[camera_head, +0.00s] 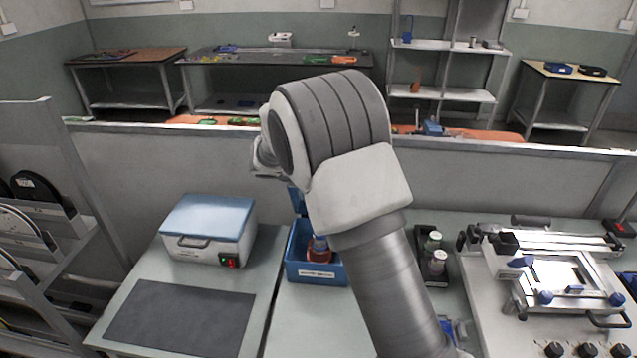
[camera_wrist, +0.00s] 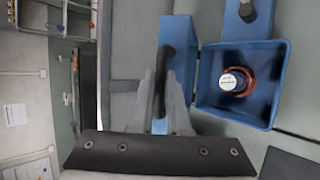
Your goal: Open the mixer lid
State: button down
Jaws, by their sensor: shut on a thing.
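The mixer is a blue box (camera_head: 317,271) on the bench in the head view, partly hidden behind my arm. It also shows in the wrist view (camera_wrist: 208,98). Its lid (camera_wrist: 180,72) stands raised, seen almost edge-on beside the box opening; a blue piece of it shows above the box in the head view (camera_head: 297,201). My gripper (camera_wrist: 161,92) is shut on the dark lid handle (camera_wrist: 164,66). My fingertips are hidden behind my arm in the head view. An orange-brown bottle (camera_wrist: 247,83) with a white top stands inside the open box.
A white device with a blue top (camera_head: 208,230) stands left of the mixer, behind a dark mat (camera_head: 180,318). A black rack with small bottles (camera_head: 432,257) is to the right, then a flat fixture (camera_head: 560,275). A low partition (camera_head: 160,170) runs behind the bench.

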jog(key=w+d+r+p, duration=0.1)
jog(key=w+d+p, duration=0.1)
jog(key=w, duration=1)
jog(key=shift+w+d, duration=0.25)
jog(key=shift+w, duration=0.1)
jog(key=c, duration=0.9)
grip_release()
jog(key=shift+s, duration=0.1)
